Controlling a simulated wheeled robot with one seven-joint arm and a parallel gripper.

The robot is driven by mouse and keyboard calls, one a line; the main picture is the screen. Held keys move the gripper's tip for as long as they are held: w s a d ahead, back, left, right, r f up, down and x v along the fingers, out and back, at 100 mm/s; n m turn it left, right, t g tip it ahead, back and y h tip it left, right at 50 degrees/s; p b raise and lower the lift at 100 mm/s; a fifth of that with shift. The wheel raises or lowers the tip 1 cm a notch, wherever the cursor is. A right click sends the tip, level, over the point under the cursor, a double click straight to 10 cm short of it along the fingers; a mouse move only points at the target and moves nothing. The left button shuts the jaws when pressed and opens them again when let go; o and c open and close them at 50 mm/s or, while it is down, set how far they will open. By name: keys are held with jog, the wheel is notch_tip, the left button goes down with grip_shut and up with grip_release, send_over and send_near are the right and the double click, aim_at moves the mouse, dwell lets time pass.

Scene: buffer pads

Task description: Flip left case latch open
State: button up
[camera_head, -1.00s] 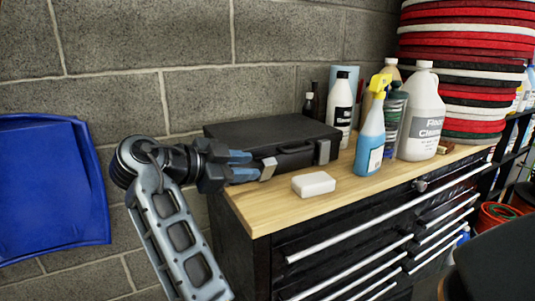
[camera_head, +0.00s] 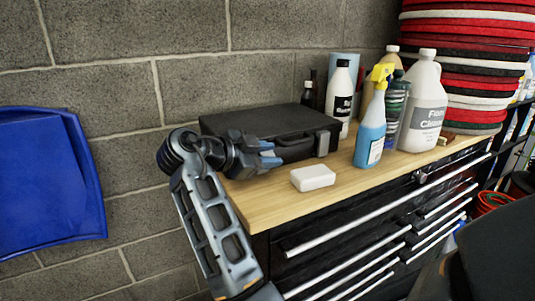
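A black case (camera_head: 270,122) lies closed on the wooden top of a workbench, against the block wall. Its right latch (camera_head: 322,144) shows as a grey plate on the front face. A dark handle (camera_head: 293,143) sits left of that latch. My gripper (camera_head: 272,155) is at the left part of the case's front face, its two blue-tipped fingers pointing right, one above the other. A gap seems to show between the fingers. The left latch is hidden behind my gripper, so I cannot tell its position or whether the fingers touch it.
A white block (camera_head: 313,177) lies on the wooden top (camera_head: 275,206) just in front of the case. A blue spray bottle (camera_head: 370,130), a white jug (camera_head: 424,105) and other bottles stand to the right. Black drawers with long handles are below.

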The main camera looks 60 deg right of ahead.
jog(key=shift+c, duration=0.4)
grip_shut()
